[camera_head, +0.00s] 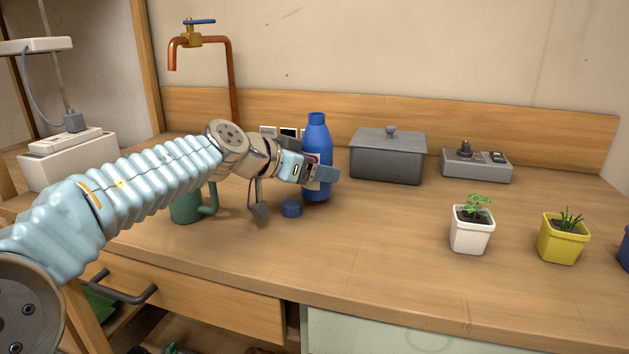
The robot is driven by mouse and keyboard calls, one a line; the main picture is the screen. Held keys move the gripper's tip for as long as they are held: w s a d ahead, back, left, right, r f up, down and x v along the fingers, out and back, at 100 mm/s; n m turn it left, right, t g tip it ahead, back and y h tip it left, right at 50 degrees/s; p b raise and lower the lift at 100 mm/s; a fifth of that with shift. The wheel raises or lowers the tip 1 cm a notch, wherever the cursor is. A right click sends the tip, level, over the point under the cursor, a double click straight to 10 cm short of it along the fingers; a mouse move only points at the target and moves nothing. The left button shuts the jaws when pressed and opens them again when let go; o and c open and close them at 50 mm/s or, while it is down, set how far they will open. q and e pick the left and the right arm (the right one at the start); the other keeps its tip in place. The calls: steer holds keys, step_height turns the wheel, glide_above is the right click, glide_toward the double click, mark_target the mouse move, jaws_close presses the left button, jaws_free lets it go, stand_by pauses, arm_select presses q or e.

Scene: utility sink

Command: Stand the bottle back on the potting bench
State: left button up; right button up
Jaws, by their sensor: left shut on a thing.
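A blue bottle (317,132) is upright at the middle of the wooden potting bench (375,230). My left gripper (325,174) reaches in from the left and is shut on the bottle's body. The gripper hides part of the bottle's middle. The bottle's base appears at or very near the bench top; I cannot tell whether it touches. My right gripper is not in view.
A grey lidded box (387,160) and a grey device (476,166) stand behind right. A white pot (471,236) and a yellow pot (562,245) hold plants at right. A green mug (186,209) sits under my arm. A copper tap (231,75) rises behind. The bench's front middle is clear.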

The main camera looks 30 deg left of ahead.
arm_select(q)
steer(key=shift+f, duration=0.55)
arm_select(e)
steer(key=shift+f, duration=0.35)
arm_select(q)
steer(key=o, duration=1.3)
steer(key=shift+f, duration=0.1)
steer(key=shift+s+a+r, duration=0.15)
steer(key=shift+s+r, duration=0.1)
steer(key=shift+r, duration=0.05)
steer(key=p+v, duration=0.2)
steer(key=v, duration=0.9)
steer(key=shift+s, duration=0.3)
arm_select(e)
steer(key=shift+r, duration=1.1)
